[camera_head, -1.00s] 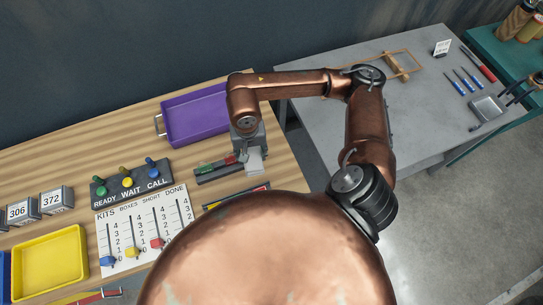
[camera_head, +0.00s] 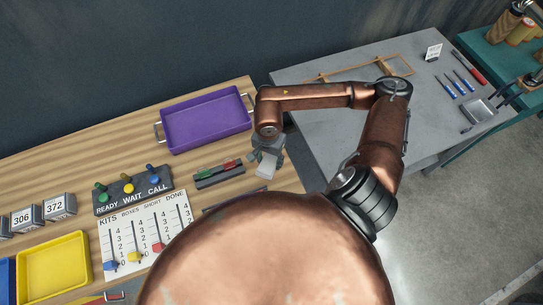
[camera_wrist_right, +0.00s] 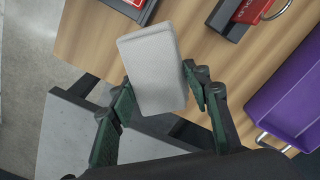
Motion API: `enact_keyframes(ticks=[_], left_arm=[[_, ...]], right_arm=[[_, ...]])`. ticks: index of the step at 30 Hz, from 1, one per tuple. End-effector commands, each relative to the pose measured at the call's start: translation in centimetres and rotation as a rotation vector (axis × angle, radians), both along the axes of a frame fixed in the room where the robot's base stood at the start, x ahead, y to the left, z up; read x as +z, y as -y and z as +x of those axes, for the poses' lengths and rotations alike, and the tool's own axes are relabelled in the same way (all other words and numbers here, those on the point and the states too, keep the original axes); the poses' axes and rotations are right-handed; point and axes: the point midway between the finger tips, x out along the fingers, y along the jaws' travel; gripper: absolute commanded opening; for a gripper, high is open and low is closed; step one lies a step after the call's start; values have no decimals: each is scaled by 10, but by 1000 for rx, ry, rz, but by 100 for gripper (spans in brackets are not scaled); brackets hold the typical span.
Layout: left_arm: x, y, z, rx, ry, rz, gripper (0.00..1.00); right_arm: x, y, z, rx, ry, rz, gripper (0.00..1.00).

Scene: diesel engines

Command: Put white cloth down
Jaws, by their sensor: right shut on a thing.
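The white cloth (camera_wrist_right: 155,66) looks like a flat, pale grey-white folded block in the right wrist view. My right gripper (camera_wrist_right: 157,98) is shut on it, with one dark green finger on each side. In the head view the cloth (camera_head: 265,170) hangs below my right gripper (camera_head: 267,154), near the right edge of the wooden table (camera_head: 137,135). I cannot tell how high it is above the table. My left gripper is not in view.
A purple tray (camera_head: 206,121) stands behind and left of my right gripper. A dark holder with red and green parts (camera_head: 218,175) lies to its left. A slider board (camera_head: 143,232) and yellow tray (camera_head: 54,266) are further left. A grey table (camera_head: 330,120) adjoins on the right.

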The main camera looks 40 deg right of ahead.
Motion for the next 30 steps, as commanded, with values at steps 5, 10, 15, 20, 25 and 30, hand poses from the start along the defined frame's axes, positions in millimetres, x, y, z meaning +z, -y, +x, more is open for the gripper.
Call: enact_keyframes(ticks=[5, 10, 15, 20, 25, 30], left_arm=[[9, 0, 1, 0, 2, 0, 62], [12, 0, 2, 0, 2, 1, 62], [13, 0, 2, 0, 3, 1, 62], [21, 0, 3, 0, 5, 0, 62], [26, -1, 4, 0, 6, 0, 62], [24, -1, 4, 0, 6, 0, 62]], right_arm=[[-30, 23, 20, -4, -4, 0, 25], [-51, 34, 33, -1, -1, 2, 25], [-59, 39, 37, 1, 0, 1, 25], [-76, 41, 38, 0, -5, 3, 25], [-93, 41, 39, 1, 0, 1, 25], [-94, 41, 39, 2, 0, 0, 25]])
